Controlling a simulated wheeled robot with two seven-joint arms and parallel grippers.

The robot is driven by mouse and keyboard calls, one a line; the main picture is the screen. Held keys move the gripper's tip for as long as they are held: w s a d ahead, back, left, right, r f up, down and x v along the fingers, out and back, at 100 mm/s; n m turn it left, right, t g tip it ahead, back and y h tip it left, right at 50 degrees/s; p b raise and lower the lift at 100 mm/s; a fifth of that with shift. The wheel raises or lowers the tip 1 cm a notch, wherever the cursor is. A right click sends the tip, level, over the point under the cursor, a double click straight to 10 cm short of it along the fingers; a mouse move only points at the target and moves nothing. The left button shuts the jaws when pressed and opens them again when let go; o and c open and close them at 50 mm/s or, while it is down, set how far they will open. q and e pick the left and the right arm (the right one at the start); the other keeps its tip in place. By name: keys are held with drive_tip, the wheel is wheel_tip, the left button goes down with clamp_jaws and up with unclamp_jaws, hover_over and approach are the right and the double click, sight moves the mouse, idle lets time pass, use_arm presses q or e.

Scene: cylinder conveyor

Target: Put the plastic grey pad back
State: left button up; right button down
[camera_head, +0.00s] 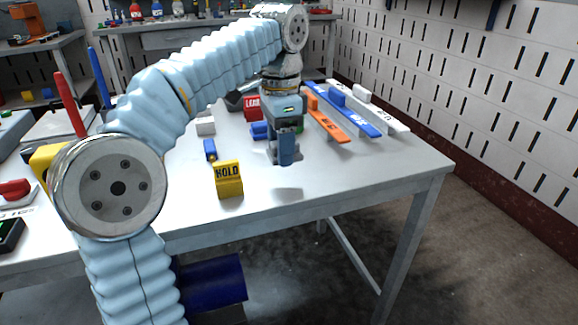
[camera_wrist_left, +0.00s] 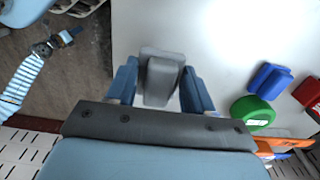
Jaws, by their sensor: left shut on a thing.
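My left gripper (camera_head: 285,158) is low over the table, pointing down. In the left wrist view the plastic grey pad (camera_wrist_left: 160,78), with a raised block on it, sits between its two blue fingers (camera_wrist_left: 160,92), and the gripper is shut on it. In the head view the pad is mostly hidden by the gripper. A light-blue ribbed arm, which looks like my right one, shows at the left of the wrist view, with what seems its gripper (camera_wrist_left: 70,36) small and unclear.
The yellow HOLD block (camera_head: 229,182) and a small blue block (camera_head: 210,149) stand left of my gripper. A red block (camera_head: 252,106) and a green cylinder (camera_wrist_left: 252,112) are close by. Orange (camera_head: 327,122), blue (camera_head: 350,117) and white strips lie to the right. The table's front right is clear.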

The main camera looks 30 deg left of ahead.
sight(289, 178)
use_arm(q)
drive_tip(key=shift+w+d+f, duration=0.15)
drive_tip(key=shift+w+f, duration=0.05)
drive_tip(key=shift+f, duration=0.15)
drive_tip(key=f, duration=0.2)
drive_tip(key=w+f+b, duration=0.1)
drive_tip(key=f, duration=0.1)
drive_tip(key=shift+d, duration=0.3)
drive_tip(key=shift+f, duration=0.25)
drive_tip(key=shift+f, duration=0.15)
drive_tip(key=o, duration=1)
